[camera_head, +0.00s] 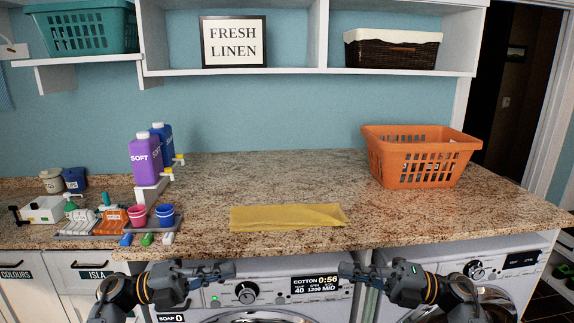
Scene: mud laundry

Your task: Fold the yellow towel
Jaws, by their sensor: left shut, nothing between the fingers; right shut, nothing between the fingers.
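The yellow towel (288,217) lies on the granite countertop near its front edge, as a long, narrow, flat strip running left to right. Its right end is slightly slanted. My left gripper (229,271) is in front of the counter edge, below and left of the towel, shut and empty. My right gripper (345,271) is in front of the counter edge, below and right of the towel, also shut and empty. Neither gripper touches the towel.
An orange basket (418,160) stands at the back right of the countertop (300,175). Purple (146,160) and blue bottles (163,140), cups and a tray stand on the left. Washing machines (270,290) are below the counter. The counter around the towel is clear.

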